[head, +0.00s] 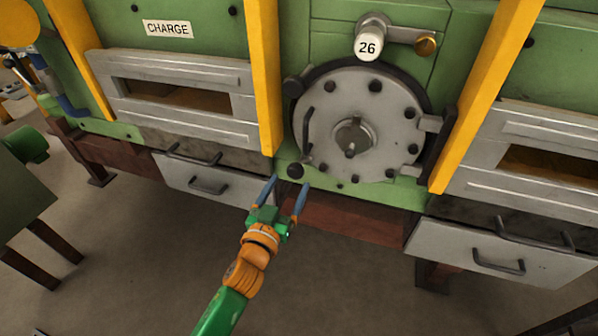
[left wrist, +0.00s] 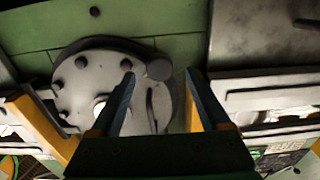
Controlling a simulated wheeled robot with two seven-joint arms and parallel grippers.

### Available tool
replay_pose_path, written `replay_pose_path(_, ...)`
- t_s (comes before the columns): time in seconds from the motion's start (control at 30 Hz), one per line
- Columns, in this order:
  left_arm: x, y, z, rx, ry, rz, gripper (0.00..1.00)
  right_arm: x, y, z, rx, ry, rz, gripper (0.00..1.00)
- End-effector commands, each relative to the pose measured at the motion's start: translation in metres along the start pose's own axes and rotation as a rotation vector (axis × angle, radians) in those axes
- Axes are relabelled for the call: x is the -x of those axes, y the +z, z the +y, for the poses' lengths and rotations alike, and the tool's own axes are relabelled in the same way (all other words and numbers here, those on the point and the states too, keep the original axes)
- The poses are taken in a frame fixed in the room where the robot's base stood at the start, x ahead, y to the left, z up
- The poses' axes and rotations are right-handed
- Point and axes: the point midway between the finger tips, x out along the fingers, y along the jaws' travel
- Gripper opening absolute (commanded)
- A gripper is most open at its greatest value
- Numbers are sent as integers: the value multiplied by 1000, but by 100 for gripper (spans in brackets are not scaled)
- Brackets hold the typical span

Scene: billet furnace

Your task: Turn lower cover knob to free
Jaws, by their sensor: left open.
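The round grey cover (head: 358,120) is closed on the green furnace front, with bolts around its rim and a hub in its middle. The lower cover knob (head: 295,171) is a round black knob at the cover's lower left edge. An upper knob (head: 293,87) sits at its upper left edge. My left gripper (head: 287,185) is open, its two blue fingers pointing up at the lower knob. In the left wrist view the knob (left wrist: 159,69) appears between the fingertips, seemingly just beyond them; contact cannot be told. My right gripper is out of view.
A curved black handle (head: 307,130) stands on the cover's left side. Yellow posts (head: 265,75) flank the cover. Grey drawers with handles (head: 208,187) lie low on both sides. A white tag 26 (head: 367,47) hangs above. The floor below is clear.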

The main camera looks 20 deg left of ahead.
Motion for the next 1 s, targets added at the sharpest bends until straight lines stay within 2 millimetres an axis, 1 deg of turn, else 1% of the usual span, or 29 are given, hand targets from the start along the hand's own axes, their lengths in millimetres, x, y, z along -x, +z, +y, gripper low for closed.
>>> replay_pose_path(0.03,-10,-3,0,-2,0,1,80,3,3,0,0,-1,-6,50)
replay_pose_path(0.1,-24,-2,0,0,0,-1,80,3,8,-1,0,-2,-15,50)
replay_pose_path(0.2,-42,-2,0,0,0,-3,80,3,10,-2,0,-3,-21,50)
replay_pose_path(0.3,-54,0,0,-1,1,-3,80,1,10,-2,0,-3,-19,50)
replay_pose_path(0.43,-60,0,0,0,1,-5,80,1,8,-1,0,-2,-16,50)
replay_pose_path(0.63,-61,0,0,0,1,-6,80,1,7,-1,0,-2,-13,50)
replay_pose_path(0.67,-61,0,0,0,1,-6,77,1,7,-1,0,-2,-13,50)
replay_pose_path(0.7,-61,0,0,0,1,-6,67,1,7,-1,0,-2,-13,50)
replay_pose_path(0.77,-61,0,0,0,1,-6,50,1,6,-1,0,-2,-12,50)
replay_pose_path(0.8,-61,0,0,0,1,-6,40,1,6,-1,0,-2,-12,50)
replay_pose_path(0.87,-61,0,0,0,1,-6,23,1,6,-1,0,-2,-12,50)
replay_pose_path(0.9,-61,0,0,0,1,-6,13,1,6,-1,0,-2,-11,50)
replay_pose_path(0.93,-61,0,0,0,1,-6,5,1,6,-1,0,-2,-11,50)
replay_pose_path(0.97,-61,0,0,0,1,-6,0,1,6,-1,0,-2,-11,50)
replay_pose_path(1.0,-61,0,0,0,1,-6,0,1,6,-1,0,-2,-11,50)
